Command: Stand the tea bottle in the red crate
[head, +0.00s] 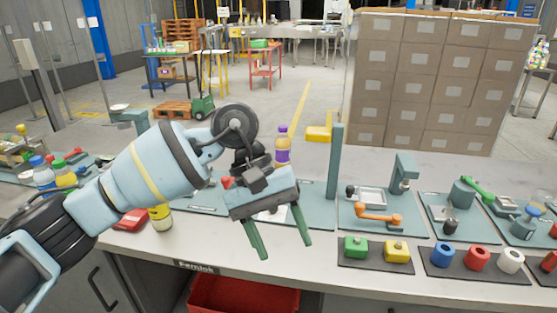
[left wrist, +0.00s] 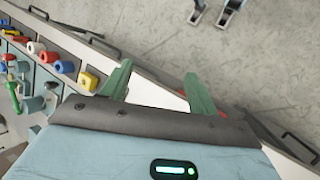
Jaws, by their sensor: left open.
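The red crate (head: 240,296) sits low in front of the counter, below its edge, cut off by the bottom of the head view. A bottle with a yellow label (head: 161,217) stands on the counter beside my left arm, partly hidden by it. A purple bottle with an orange band (head: 283,147) stands further back, behind my left gripper. I cannot tell which one is the tea bottle. My left gripper (head: 284,248) is open and empty, its green fingers pointing down over the counter's front part. The open fingers also show in the left wrist view (left wrist: 157,70). My right gripper is not in view.
A tall teal post (head: 335,163) stands right of my left gripper. Fixtures with an orange handle (head: 378,213) and colored blocks (head: 355,247) line the counter to the right. More bottles (head: 42,173) stand at the far left. Stacked cartons (head: 440,85) rise behind the counter.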

